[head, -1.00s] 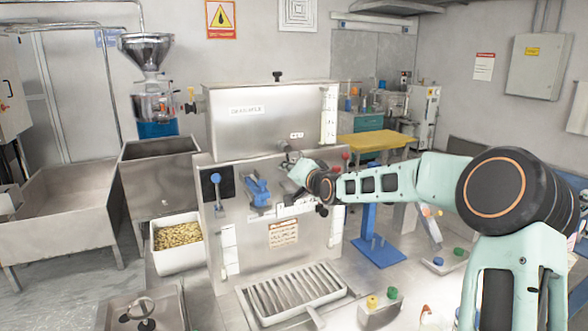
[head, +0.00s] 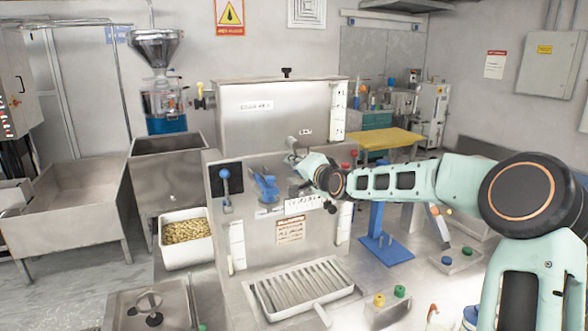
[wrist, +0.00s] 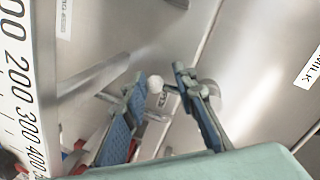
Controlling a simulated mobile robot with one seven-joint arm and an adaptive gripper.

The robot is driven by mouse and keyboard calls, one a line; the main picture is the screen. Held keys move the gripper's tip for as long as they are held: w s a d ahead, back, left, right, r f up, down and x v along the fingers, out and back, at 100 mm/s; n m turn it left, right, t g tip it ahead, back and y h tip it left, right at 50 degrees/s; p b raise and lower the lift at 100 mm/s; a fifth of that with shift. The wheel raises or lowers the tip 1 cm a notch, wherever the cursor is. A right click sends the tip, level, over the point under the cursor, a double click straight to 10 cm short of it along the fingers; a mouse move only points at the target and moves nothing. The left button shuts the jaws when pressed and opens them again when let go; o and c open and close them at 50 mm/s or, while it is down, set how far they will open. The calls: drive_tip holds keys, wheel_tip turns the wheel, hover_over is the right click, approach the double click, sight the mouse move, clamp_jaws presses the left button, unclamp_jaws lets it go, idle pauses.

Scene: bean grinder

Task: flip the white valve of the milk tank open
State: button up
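The milk tank (head: 275,125) is a large steel box at the back of the machine, with a measuring scale on its right side. In the wrist view its steel wall (wrist: 255,95) carries a label reading MILK. The white valve shows there as a small white knob (wrist: 155,84) with a metal stem. My gripper (wrist: 159,80) is open, with one blue-padded finger on each side of the knob. I cannot tell whether either finger touches it. In the head view my gripper (head: 299,158) is just below the tank, and the valve is too small or hidden to make out.
A panel below the tank has a blue lever (head: 263,187) and a blue-knobbed stick (head: 224,178) left of my gripper. A slotted drip tray (head: 345,292) lies below. A white bin of beans (head: 187,257) is at left. A blue stand (head: 376,225) is at right.

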drive_tip(key=o, duration=0.3)
drive_tip(key=shift+d+r, duration=0.15)
drive_tip(key=shift+r, duration=0.1)
drive_tip(key=shift+o, duration=0.2)
drive_tip(key=shift+f, duration=0.15)
drive_tip(key=shift+s, duration=0.25)
drive_tip(key=v, duration=1.1)
drive_tip(key=shift+s, duration=0.3)
